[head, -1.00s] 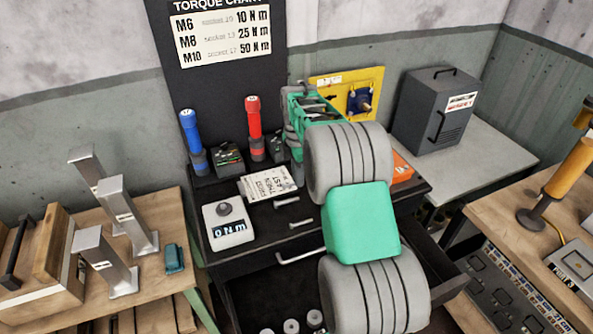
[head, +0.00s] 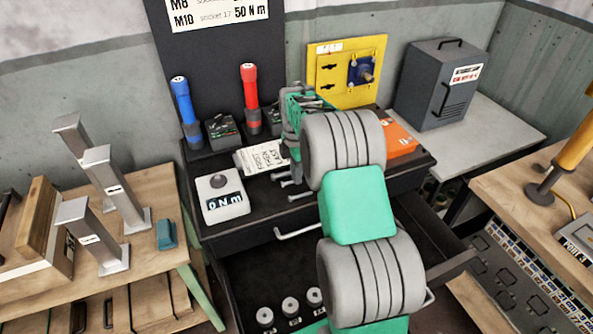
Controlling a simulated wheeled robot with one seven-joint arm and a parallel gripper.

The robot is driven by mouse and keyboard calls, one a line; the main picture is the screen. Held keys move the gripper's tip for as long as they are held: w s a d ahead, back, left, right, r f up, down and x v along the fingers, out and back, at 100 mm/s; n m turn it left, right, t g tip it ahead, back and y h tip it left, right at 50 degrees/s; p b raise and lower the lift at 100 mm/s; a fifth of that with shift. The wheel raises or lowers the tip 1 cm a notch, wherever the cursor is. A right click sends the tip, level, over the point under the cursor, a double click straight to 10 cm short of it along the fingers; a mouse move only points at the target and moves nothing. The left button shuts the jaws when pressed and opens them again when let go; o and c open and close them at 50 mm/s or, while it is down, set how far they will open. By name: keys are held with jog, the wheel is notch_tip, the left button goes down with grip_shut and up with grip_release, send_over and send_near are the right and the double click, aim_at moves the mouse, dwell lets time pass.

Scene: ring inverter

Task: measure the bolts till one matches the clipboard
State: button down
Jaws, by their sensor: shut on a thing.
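My gripper (head: 292,122) is over the back of the black cabinet top, green with grey fingers, partly behind my arm. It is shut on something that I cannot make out. Grey metal bolts (head: 300,195) lie on the black top below and in front of it. A white printed card (head: 262,158) lies flat left of the gripper; I cannot tell whether it is the clipboard. A white box with a grey knob and a display reading "0 N m" (head: 222,198) stands at the front left of the top.
Blue (head: 183,105) and red (head: 250,90) handled tools stand at the back. An open drawer (head: 250,285) below holds several grey sockets (head: 290,306). A yellow board (head: 335,72) and an orange box (head: 401,140) are behind my arm. Wooden benches flank the cabinet.

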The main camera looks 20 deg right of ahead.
jog(key=shift+f, duration=0.6)
jog(key=c, duration=1.5)
grip_release()
jog(key=shift+o, duration=0.2)
jog(key=s+a+r+m+t+b, duration=0.1)
jog(key=s+a+r+m, duration=0.1)
jog(key=r, duration=0.4)
jog(key=s+a+r+m, duration=0.2)
jog(key=r, duration=0.4)
jog(key=s+a+m+t, duration=0.1)
jog(key=s+a+m, duration=0.3)
jog(key=s+m, duration=0.3)
jog(key=s+a+m+t, duration=0.2)
jog(key=s+a+m, duration=0.2)
jog(key=s, duration=0.9)
jog(key=f+m, duration=0.1)
jog(key=m, duration=0.1)
jog(key=shift+m, duration=0.4)
